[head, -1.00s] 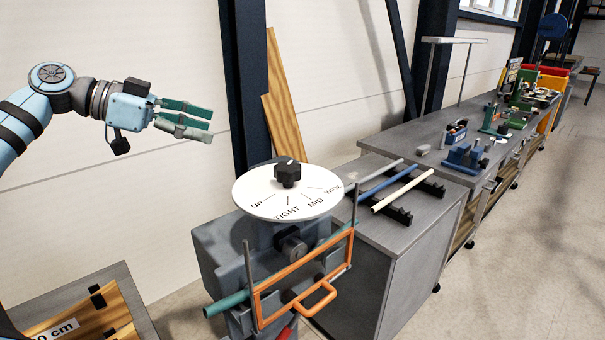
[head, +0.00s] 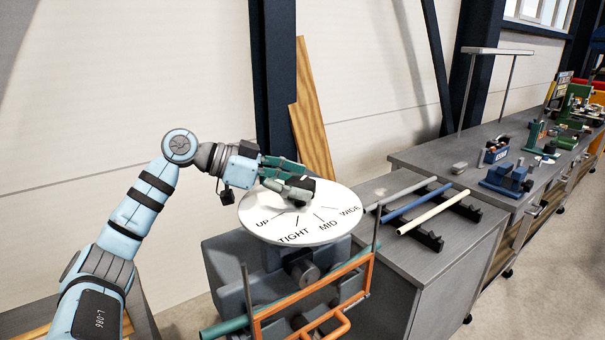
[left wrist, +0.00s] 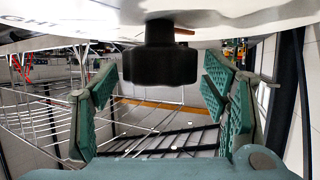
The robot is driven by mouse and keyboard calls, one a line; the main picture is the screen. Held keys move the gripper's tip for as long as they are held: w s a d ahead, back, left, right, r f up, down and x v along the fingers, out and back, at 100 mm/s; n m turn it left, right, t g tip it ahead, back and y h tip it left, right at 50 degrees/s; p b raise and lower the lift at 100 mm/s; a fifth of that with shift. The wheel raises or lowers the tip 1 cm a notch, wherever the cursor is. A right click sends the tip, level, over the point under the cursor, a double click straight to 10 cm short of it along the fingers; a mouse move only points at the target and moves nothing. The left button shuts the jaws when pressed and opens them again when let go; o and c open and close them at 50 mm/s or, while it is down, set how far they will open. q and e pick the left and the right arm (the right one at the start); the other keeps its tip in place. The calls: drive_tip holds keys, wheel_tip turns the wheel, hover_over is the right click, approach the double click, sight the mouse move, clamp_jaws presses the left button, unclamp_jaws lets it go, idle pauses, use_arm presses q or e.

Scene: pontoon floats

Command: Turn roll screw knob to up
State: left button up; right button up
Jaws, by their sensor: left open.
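The black roll screw knob (head: 302,187) stands on a white round dial (head: 270,232) marked UP, TIGHT, MID and WIDE. My left gripper (head: 290,180) is at the knob from the left, its teal fingers partly hiding it. In the left wrist view the knob (left wrist: 160,58) hangs between the two open, padded fingers (left wrist: 160,95), with gaps on both sides. Which label the knob points to is hidden now. My right gripper is not in view.
Below the dial is a grey machine with an orange guard frame (head: 368,275) and a teal bar. To the right, several rods lie on black racks (head: 430,240) on a grey cabinet. A wooden board (head: 312,120) leans on the wall behind.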

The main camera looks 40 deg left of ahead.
use_arm(q)
drive_tip(key=shift+w+d+f, duration=0.35)
drive_tip(key=shift+w, duration=0.2)
drive_tip(key=shift+s, duration=0.3)
drive_tip(key=shift+c, duration=0.4)
drive_tip(key=shift+w, duration=0.1)
drive_tip(key=c, duration=1.1)
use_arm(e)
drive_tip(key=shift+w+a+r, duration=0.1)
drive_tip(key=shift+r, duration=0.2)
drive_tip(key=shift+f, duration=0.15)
